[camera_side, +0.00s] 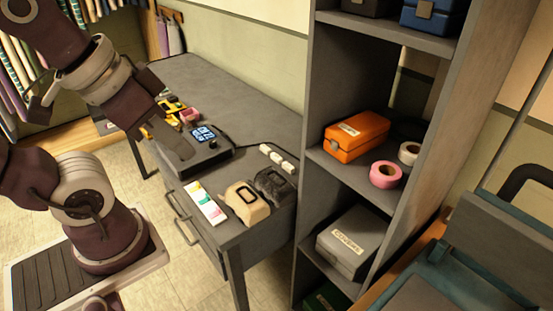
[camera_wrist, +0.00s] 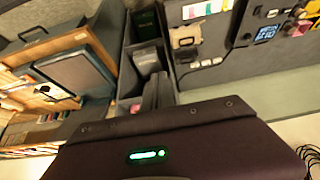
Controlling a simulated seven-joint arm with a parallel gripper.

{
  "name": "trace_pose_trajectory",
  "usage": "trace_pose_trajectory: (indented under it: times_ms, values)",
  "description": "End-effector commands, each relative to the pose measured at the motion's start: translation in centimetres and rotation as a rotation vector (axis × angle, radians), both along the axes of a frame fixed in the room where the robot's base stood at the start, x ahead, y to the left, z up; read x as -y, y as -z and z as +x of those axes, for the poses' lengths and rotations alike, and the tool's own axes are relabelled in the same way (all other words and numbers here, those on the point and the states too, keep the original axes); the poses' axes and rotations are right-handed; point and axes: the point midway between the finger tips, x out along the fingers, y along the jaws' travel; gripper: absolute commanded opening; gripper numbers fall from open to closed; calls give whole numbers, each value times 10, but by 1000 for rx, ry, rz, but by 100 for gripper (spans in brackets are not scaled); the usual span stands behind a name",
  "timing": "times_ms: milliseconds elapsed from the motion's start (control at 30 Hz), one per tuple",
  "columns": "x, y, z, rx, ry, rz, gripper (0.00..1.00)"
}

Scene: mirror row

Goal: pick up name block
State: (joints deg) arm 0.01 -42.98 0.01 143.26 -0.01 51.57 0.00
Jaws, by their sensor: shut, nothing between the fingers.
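Three small white blocks (camera_side: 276,158) lie in a row on the grey desk (camera_side: 262,112), near the wall side; any lettering is too small to read, so I cannot tell which is the name block. The same row of white blocks shows in the wrist view (camera_wrist: 207,62), right of my fingers. My gripper (camera_side: 183,152) is shut and empty in the side view, pointing down in front of the black device with a blue display (camera_side: 204,135).
A white strip with coloured patches (camera_side: 206,203), a beige pouch (camera_side: 245,203) and a dark pouch (camera_side: 273,186) lie at the desk's near end. The tall grey shelf to the right holds an orange case (camera_side: 356,135), tape rolls (camera_side: 386,174) and a grey box (camera_side: 349,241).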

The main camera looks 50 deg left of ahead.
Motion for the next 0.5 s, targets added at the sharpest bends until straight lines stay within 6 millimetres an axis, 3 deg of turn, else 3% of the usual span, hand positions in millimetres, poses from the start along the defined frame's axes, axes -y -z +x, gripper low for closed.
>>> trace_pose_trajectory:
  times_ms: [500]
  values:
    - [0,0,0,0,0,0,2]
